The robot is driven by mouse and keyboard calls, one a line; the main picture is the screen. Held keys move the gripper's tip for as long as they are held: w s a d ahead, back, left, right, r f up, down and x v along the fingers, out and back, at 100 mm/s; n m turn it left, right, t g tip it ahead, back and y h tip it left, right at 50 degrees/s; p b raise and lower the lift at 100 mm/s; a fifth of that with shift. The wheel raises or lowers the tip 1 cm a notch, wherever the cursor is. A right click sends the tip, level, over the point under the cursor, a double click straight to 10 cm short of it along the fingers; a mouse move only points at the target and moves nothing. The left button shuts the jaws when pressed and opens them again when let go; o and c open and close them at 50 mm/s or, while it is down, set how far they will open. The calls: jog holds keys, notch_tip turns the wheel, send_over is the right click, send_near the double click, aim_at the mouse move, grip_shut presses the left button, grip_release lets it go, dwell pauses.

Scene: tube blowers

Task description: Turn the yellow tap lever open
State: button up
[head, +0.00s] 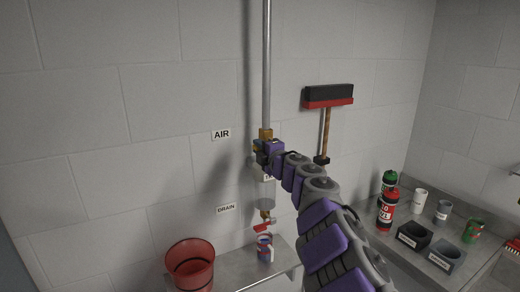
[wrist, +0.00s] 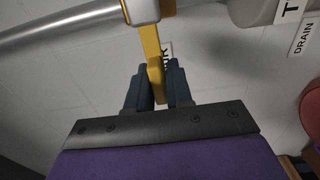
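The yellow tap lever (wrist: 152,60) hangs down from a pale fitting (wrist: 141,10) at the top of the wrist view. Its lower end lies between the dark blue fingers of my gripper (wrist: 161,82). The fingers stand close on both sides of it; I cannot tell whether both press on it. In the head view my gripper (head: 263,151) is at the vertical pipe, just below a yellow-brown fitting (head: 265,133). The arm hides most of the tap there.
A grey pipe (head: 267,60) runs up the wall, with an AIR label (head: 221,134) and a DRAIN label (head: 226,208) beside it. Below are a red drain lever (head: 262,227), a mug (head: 265,247) and a red bucket (head: 190,264).

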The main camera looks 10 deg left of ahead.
jog(key=shift+d+f, duration=0.1)
grip_shut()
jog(key=shift+f, duration=0.1)
